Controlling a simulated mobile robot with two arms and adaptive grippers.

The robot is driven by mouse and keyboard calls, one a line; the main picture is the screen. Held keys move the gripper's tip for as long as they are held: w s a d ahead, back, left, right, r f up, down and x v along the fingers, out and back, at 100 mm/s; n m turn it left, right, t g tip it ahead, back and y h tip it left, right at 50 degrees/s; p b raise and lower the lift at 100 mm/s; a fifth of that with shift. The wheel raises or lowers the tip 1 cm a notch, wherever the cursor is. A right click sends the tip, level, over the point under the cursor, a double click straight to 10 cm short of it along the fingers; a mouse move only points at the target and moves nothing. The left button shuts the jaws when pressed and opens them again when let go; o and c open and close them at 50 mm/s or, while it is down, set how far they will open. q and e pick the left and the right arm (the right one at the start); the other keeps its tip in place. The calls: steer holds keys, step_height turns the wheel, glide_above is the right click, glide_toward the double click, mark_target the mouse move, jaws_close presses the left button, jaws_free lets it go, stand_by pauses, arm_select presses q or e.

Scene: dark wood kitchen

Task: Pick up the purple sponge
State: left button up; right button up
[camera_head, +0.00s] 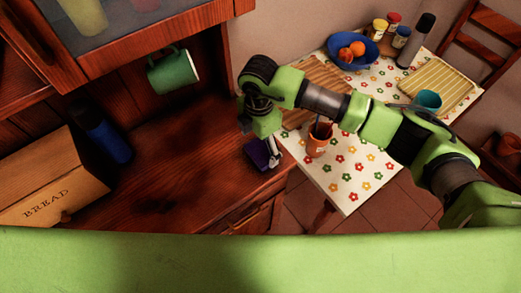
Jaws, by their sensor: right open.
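The purple sponge (256,154) lies on the dark wood counter near its right edge. It is partly hidden by my right gripper. My right gripper (260,147) is open and points down over the sponge. One finger shows as a light strip at the sponge's right side, and a dark finger part shows to its upper left. I cannot tell whether the fingers touch the sponge. My left gripper is not in view.
A green mug (173,72) hangs under the cabinet. A blue bottle (104,136) and a bread box (42,180) stand at the left. The flowered table (345,178) at the right holds an orange cup (318,142) and a blue fruit bowl (340,61). The middle counter is clear.

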mark_target(261, 151)
steer(key=shift+d+f+p, duration=0.2)
steer(key=shift+f+p, duration=0.15)
steer(key=shift+f, duration=1.3)
steer(key=c, duration=0.8)
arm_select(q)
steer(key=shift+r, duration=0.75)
